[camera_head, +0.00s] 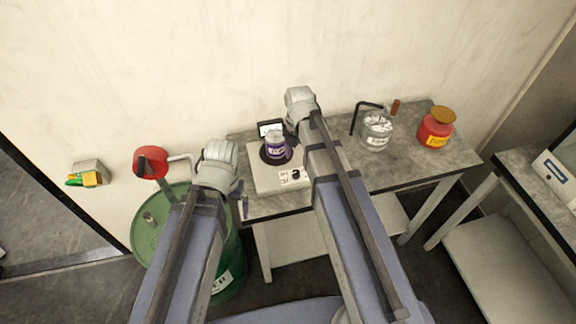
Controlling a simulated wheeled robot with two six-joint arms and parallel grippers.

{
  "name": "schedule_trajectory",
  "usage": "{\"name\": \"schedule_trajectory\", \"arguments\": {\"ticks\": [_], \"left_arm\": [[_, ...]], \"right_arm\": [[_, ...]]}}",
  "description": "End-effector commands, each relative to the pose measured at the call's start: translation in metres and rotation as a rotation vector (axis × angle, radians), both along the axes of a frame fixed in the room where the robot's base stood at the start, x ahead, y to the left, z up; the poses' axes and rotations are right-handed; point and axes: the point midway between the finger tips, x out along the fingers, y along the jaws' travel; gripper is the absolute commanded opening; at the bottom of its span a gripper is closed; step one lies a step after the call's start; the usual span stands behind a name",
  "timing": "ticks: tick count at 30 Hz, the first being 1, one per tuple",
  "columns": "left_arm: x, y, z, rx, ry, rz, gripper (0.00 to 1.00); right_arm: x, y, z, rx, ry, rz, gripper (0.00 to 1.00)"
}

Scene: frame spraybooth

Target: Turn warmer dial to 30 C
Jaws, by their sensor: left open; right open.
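The warmer (263,180) is a pale box on the grey table, with a dark round plate on top. A jar with a purple label (275,146) stands on that plate. The warmer's dial (296,174) is a small black knob on a white marked panel at the front; its setting is too small to read. A small black-framed display (270,128) stands behind the jar. My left gripper (243,205) is open, left of the warmer by the table's front left edge. My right gripper (290,127) is open, above and behind the dial, close to the jar; its arm covers the warmer's right side.
A glass jar (376,133) with a bent black rod beside it and a red jar (434,130) stand on the table's right part (400,165). A green drum (160,228) with a red funnel-like part (150,161) stands at left. A second table (527,165) is at right.

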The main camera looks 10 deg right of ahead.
Motion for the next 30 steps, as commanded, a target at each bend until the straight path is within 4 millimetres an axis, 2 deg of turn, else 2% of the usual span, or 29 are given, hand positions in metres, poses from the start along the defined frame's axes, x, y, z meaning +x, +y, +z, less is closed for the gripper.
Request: {"name": "schedule_trajectory", "arguments": {"ticks": [8, 13, 30], "left_arm": [[-0.003, 0.001, -0.001, 0.005, 0.012, 0.001, 1.00], [-0.002, 0.001, -0.010, 0.005, 0.011, 0.001, 1.00], [-0.002, 0.001, -0.074, 0.005, 0.010, 0.002, 1.00]], "right_arm": [[0.001, -0.002, -0.001, 0.001, -0.001, 0.025, 0.64], [0.001, -0.001, -0.010, 0.001, -0.001, 0.024, 0.64], [0.001, -0.001, -0.074, 0.001, -0.001, 0.023, 0.64]]}}
